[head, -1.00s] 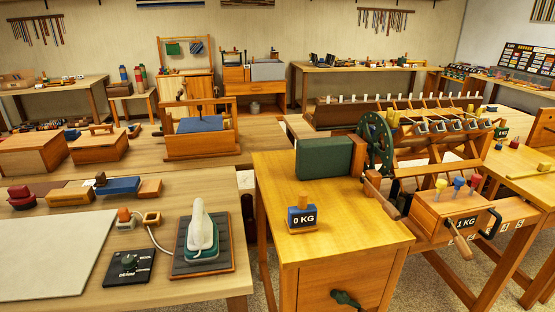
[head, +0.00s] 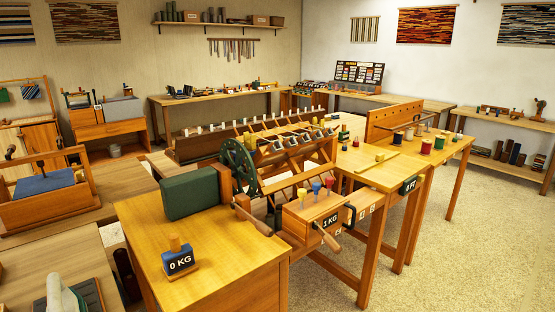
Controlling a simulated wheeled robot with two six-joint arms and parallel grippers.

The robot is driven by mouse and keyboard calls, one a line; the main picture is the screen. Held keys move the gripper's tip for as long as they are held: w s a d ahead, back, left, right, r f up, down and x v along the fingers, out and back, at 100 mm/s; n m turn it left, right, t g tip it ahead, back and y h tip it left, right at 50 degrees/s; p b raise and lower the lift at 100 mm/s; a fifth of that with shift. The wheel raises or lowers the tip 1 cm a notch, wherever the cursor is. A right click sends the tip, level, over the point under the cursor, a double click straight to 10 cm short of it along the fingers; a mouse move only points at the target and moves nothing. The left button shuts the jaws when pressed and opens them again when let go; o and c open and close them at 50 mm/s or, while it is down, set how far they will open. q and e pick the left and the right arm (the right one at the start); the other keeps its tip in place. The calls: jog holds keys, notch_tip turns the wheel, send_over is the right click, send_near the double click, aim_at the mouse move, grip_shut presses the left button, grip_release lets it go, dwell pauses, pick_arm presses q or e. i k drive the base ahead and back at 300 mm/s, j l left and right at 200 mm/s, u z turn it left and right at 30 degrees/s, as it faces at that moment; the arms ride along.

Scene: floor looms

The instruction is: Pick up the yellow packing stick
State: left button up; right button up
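A thin yellow stick (head: 377,162), which looks like the packing stick, lies flat on the wooden table (head: 408,172) right of the middle in the head view. A small yellow block (head: 380,156) sits at the stick, but I cannot tell whether it is part of it. Neither of my grippers is in view.
A bench (head: 215,265) with a 0 KG weight (head: 179,256) is in front. Open carpet (head: 470,265) lies at the right.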

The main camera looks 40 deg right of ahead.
aim_at(380, 158)
jog(key=z, duration=1.8)
jog(key=i+l+u, duration=0.15)
jog(key=i+l, duration=0.7)
jog(key=i+l+u, duration=0.25)
jog(key=i+l, duration=0.2)
jog(key=i+l+u, duration=0.15)
jog(key=l, duration=0.25)
jog(key=i+l+u, duration=0.1)
jog(key=i+l, duration=0.15)
jog(key=i+l+u, duration=0.15)
jog(key=l, duration=0.3)
jog(key=i+l+u, duration=0.1)
jog(key=l, duration=0.25)
jog(key=i+l+u, duration=0.15)
jog(key=i+l, duration=0.1)
jog(key=l, duration=0.1)
